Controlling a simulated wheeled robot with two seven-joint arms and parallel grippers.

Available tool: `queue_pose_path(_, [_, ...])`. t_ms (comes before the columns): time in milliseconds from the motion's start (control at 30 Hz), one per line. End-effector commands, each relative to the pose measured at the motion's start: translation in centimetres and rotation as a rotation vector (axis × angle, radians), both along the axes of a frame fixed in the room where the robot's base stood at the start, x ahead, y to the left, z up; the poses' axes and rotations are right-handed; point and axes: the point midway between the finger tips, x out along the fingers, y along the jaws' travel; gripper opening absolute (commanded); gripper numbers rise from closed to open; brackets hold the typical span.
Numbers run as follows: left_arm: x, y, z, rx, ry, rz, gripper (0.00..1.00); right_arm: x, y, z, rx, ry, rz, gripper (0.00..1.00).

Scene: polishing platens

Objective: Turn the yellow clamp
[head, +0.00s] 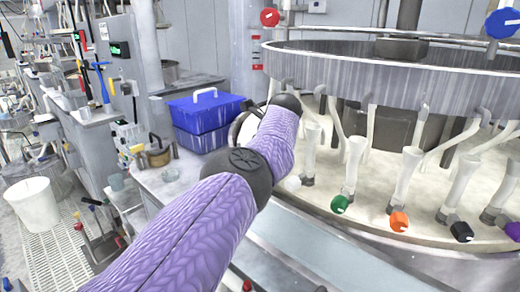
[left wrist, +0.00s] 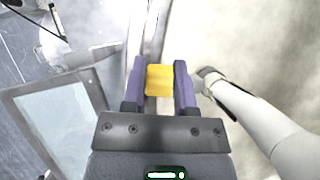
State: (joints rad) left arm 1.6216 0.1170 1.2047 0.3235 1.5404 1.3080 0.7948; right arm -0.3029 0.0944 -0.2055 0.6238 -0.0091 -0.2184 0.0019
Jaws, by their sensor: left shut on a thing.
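The yellow clamp (left wrist: 160,84) shows in the left wrist view between the two purple fingers of my left gripper (left wrist: 159,66). The gripper is shut on it, with a finger against each side. In the head view my purple left arm crosses the middle and hides both the gripper and the yellow clamp. My right gripper is in neither view.
A round platen machine (head: 400,75) fills the right, with pale hoses. White (head: 292,183), green (head: 340,204), orange (head: 398,221) and black (head: 461,231) knobs line its near edge. A blue box (head: 202,120) stands on the bench left of my arm.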

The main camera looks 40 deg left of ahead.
Motion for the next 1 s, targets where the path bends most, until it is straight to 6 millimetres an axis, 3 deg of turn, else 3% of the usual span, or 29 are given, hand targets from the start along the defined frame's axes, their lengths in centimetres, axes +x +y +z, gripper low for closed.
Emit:
queue_pose_path(167, [0.0, 0.1, 0.1, 0.004, -0.004, 0.001, 0.0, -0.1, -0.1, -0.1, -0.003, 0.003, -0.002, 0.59])
queue_pose_path(200, [0.0, 0.1, 0.1, 0.004, -0.004, 0.001, 0.39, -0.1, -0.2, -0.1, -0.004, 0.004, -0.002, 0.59])
queue_pose_path(367, [0.0, 0.1, 0.1, 0.003, -0.003, 0.0, 0.71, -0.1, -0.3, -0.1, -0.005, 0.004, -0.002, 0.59])
queue_pose_path(733, [0.0, -0.2, 0.6, 0.004, -0.004, 0.001, 0.71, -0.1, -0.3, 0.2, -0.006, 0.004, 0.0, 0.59])
queue_pose_path(1000, [-0.9, -2.5, 4.6, 0.001, -0.007, 0.001, 0.71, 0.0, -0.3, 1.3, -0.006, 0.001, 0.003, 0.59])
